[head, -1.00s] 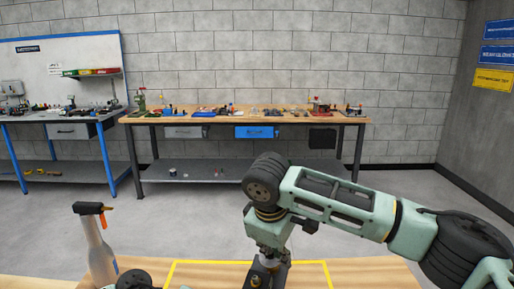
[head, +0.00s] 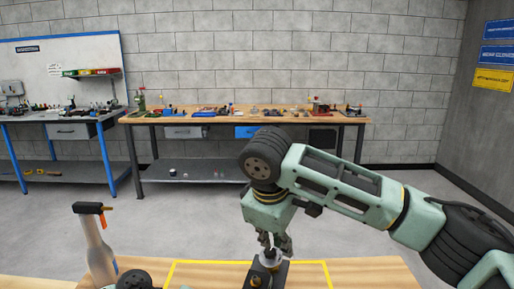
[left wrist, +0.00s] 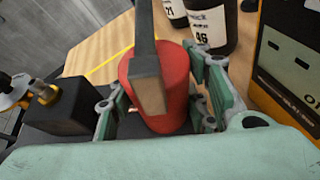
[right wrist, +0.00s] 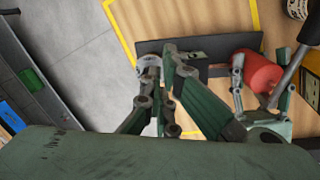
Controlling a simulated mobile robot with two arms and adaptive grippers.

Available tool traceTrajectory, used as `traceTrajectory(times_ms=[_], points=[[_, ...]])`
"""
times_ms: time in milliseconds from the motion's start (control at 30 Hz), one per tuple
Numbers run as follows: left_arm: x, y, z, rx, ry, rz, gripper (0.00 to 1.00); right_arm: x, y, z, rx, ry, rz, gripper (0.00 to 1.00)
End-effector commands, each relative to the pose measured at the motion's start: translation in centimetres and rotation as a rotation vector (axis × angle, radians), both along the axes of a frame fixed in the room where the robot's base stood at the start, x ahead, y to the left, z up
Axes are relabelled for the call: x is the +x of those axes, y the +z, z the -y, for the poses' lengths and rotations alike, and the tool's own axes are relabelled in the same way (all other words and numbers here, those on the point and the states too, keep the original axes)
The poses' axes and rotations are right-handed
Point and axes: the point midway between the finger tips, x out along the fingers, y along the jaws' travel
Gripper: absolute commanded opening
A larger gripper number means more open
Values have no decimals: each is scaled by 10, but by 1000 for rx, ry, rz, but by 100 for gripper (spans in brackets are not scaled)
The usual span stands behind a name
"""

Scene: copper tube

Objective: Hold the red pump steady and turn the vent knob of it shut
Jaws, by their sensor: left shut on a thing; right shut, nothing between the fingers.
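The red pump (left wrist: 165,85) is a red cylinder with a dark grey bar across it in the left wrist view. My left gripper (left wrist: 158,105) has its fingers on either side of the red body and is shut on it. The pump also shows in the right wrist view (right wrist: 258,72), beside a dark plate (right wrist: 215,46). In the right wrist view the fingers partly hide that part, so contact is unclear.
A spray bottle (head: 97,250) stands on the wooden table at the left. Dark bottles with white labels (left wrist: 208,25) and an orange-and-black box (left wrist: 288,60) stand close by the pump. A yellow line (head: 190,263) marks the tabletop. Workbenches stand at the back wall.

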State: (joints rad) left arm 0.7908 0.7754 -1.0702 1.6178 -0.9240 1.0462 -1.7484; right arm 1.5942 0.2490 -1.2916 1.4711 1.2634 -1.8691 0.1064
Motion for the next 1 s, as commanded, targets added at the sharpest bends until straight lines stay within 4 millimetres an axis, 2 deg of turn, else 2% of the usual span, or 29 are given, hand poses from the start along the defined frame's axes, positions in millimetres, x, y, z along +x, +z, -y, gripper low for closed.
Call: traceTrajectory(times_ms=[33,367,400,667,1000], points=[[3,-5,-2,9,9,5,0,-1,2,-1,1,1,0,0],[3,-5,-2,9,9,5,0,-1,3,-1,0,1,0,0],[3,-5,-2,8,9,6,44,-1,3,-1,0,1,0,0],[2,-3,-1,5,4,4,66,-1,3,-1,0,1,0,0],[1,0,-3,3,2,2,66,-1,3,-1,0,0,0,0]])
